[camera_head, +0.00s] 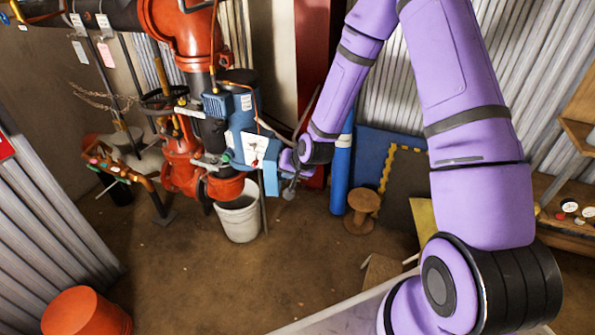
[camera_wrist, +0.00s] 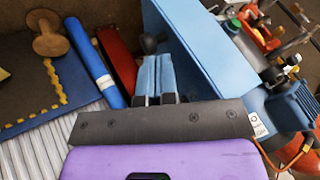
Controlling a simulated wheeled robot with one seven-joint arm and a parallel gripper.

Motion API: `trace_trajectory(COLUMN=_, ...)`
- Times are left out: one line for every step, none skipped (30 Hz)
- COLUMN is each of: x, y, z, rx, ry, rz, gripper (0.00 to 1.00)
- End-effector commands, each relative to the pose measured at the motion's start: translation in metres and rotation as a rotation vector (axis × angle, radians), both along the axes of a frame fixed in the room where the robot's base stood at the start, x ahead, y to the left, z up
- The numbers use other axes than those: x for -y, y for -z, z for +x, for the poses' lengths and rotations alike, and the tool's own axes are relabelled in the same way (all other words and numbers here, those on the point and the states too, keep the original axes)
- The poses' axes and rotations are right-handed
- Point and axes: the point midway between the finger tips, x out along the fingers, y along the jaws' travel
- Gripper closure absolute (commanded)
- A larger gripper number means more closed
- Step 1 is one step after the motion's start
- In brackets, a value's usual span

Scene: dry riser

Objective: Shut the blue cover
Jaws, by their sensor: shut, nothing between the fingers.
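The blue cover shows in the wrist view as a large light-blue panel (camera_wrist: 205,50), slanting from the top centre toward the lower right. Whether the fingers touch the panel I cannot tell. In the head view my gripper is small and mostly hidden by my wrist. A black knob (camera_wrist: 150,43) shows just beyond the fingertips.
Red pipes and valves (camera_head: 182,160) stand around the box, with a white bucket (camera_head: 238,215) below. A blue cylinder (camera_head: 341,165) and a wooden spool (camera_head: 362,208) are to the right. An orange bucket (camera_head: 85,312) is at the lower left. The middle floor is clear.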

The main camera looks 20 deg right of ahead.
Motion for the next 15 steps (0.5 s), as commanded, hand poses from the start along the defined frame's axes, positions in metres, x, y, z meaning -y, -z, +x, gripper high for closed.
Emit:
trace_trajectory(x=-0.003, y=-0.0002, z=0.0016, rx=0.001, ry=-0.001, rz=0.0, gripper=1.0)
trace_trajectory(x=-0.004, y=-0.0002, z=0.0023, rx=0.001, ry=-0.001, rz=0.0, gripper=1.0)
trace_trajectory(x=-0.0052, y=-0.0003, z=0.003, rx=0.001, ry=-0.001, rz=0.0, gripper=1.0)
trace_trajectory(x=-0.0056, y=-0.0004, z=0.0033, rx=0.001, ry=-0.001, rz=0.0, gripper=1.0)
trace_trajectory(x=-0.006, y=-0.0004, z=0.0035, rx=0.001, ry=-0.001, rz=0.0, gripper=1.0)
trace_trajectory(x=-0.0062, y=-0.0003, z=0.0037, rx=0.001, ry=-0.001, rz=0.0, gripper=1.0)
trace_trajectory(x=-0.0063, y=-0.0003, z=0.0037, rx=0.0, ry=0.0, rz=0.001, gripper=1.0)
trace_trajectory(x=-0.0063, y=-0.0003, z=0.0037, rx=0.0, ry=0.0, rz=0.001, gripper=1.0)
trace_trajectory(x=-0.0062, y=-0.0004, z=0.0036, rx=0.0, ry=0.0, rz=0.001, gripper=1.0)
trace_trajectory(x=-0.0062, y=-0.0003, z=0.0035, rx=0.0, ry=0.0, rz=0.001, gripper=1.0)
trace_trajectory(x=-0.0061, y=-0.0004, z=0.0035, rx=0.0, ry=0.0, rz=0.001, gripper=1.0)
trace_trajectory(x=-0.0062, y=-0.0004, z=0.0035, rx=0.0, ry=0.0, rz=0.001, gripper=1.0)
trace_trajectory(x=-0.0062, y=-0.0004, z=0.0035, rx=0.0, ry=0.0, rz=0.0, gripper=1.0)
trace_trajectory(x=-0.0062, y=-0.0004, z=0.0035, rx=0.001, ry=0.0, rz=0.0, gripper=1.0)
trace_trajectory(x=-0.0064, y=-0.0004, z=0.0034, rx=0.001, ry=0.001, rz=0.0, gripper=1.0)
